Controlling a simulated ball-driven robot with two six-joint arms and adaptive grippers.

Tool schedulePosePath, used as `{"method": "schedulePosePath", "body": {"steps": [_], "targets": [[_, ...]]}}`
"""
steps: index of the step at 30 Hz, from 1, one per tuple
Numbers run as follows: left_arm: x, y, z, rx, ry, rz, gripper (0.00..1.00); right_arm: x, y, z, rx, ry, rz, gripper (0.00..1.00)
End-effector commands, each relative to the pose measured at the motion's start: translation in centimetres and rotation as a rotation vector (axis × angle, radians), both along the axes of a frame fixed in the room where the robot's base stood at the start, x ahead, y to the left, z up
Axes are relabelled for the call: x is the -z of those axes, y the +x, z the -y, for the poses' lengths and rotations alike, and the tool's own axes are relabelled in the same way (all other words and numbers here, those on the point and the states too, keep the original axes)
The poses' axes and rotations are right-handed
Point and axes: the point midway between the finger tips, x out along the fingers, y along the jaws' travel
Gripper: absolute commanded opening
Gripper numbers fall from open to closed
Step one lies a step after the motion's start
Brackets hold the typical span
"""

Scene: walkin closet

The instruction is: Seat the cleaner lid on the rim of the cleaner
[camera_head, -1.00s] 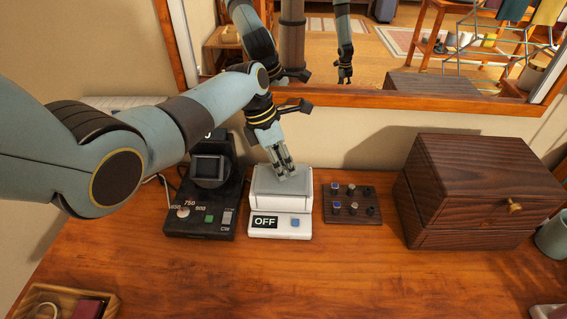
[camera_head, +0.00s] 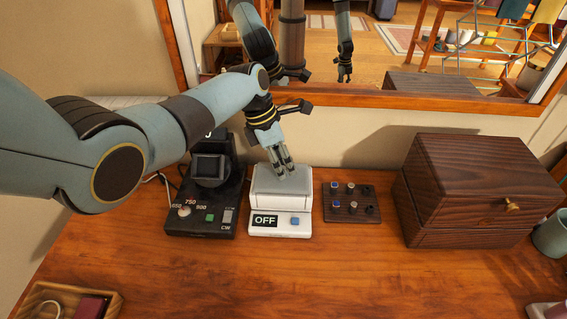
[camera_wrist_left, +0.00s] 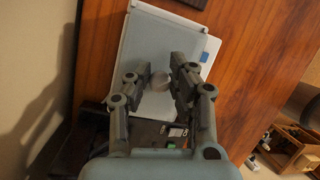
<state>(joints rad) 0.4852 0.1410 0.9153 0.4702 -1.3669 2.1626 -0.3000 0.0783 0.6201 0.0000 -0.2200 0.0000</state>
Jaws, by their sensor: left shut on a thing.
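The cleaner (camera_head: 281,221) is a white box with an OFF display and a blue button, upright on the wooden table. The grey cleaner lid (camera_head: 279,184) lies level over its top; I cannot tell whether it sits flush on the rim all round. My left gripper (camera_head: 283,168) points down at the lid from above. In the left wrist view its fingers (camera_wrist_left: 156,85) are on either side of the lid's round grey knob (camera_wrist_left: 159,81) and shut on it. The lid (camera_wrist_left: 160,38) shows there over the white cleaner (camera_wrist_left: 204,72). My right gripper is not directly in view.
A black device (camera_head: 205,218) with a dial stands close on the cleaner's left. A dark block with small knobs (camera_head: 352,213) is on its right, then a large wooden box (camera_head: 470,190). A mirror is behind. The table in front (camera_head: 280,275) is clear.

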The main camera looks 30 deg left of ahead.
Motion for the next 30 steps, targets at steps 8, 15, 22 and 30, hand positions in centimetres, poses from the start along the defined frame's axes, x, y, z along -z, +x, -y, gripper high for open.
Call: {"method": "schedulePosePath", "body": {"steps": [8,15,22,30], "targets": [[0.2,0.0,0.0,0.000,0.000,0.000,0.24,0.0,0.0,0.0,0.000,0.000,0.000,0.00],[0.2,0.0,0.0,0.000,0.000,0.000,0.47,0.0,0.0,0.1,0.000,-0.001,0.000,0.00],[0.1,0.0,-0.1,0.000,0.001,0.001,0.47,-0.1,0.0,0.5,-0.001,-0.006,0.000,0.00],[-3.6,-0.2,-1.4,-0.001,0.002,0.005,0.47,0.0,0.0,0.3,-0.001,-0.003,0.000,0.00]]}}
